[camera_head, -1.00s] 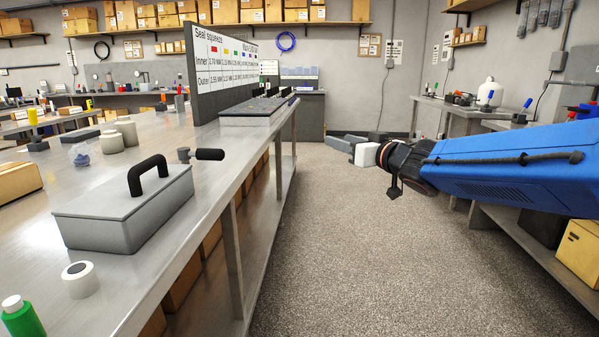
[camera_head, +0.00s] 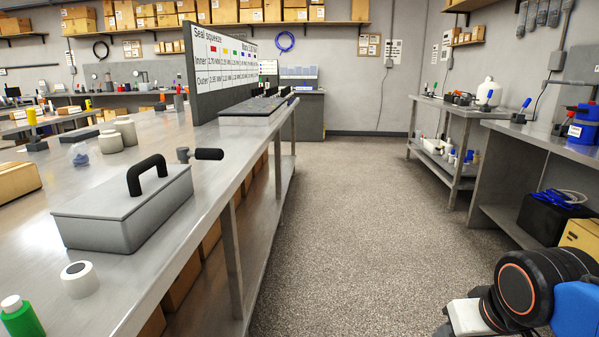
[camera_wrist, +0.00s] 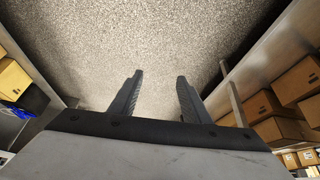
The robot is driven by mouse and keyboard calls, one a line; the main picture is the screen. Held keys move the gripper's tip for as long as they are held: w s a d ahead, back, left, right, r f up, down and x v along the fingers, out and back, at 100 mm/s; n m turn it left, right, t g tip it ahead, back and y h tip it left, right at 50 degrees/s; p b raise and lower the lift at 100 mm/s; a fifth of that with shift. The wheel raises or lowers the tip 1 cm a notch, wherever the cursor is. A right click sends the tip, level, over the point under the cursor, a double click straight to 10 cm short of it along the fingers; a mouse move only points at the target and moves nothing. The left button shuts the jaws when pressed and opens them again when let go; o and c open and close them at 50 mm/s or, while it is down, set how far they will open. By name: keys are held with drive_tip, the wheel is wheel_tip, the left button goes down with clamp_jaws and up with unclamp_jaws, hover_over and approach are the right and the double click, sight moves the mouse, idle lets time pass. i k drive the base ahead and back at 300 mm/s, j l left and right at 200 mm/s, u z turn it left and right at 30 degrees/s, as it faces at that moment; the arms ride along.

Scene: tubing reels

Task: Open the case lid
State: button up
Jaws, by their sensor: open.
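The grey case (camera_head: 125,215) sits shut on the metal bench at left in the head view. Its flat lid (camera_head: 110,201) is down, and a black arched handle (camera_head: 147,173) stands on top. In the wrist view my gripper (camera_wrist: 158,84) is open and empty, its two dark fingers apart over the speckled floor. In the head view only my wrist and arm show at the bottom right, well away from the case; the fingertips are out of frame there.
A white roll (camera_head: 80,280) and a green bottle (camera_head: 22,318) stand in front of the case. A black-handled fitting (camera_head: 203,154) is behind it. The aisle floor (camera_head: 350,220) is clear between the left bench and the right benches (camera_head: 545,140).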

sight(116, 197)
drive_tip(key=u, duration=1.35)
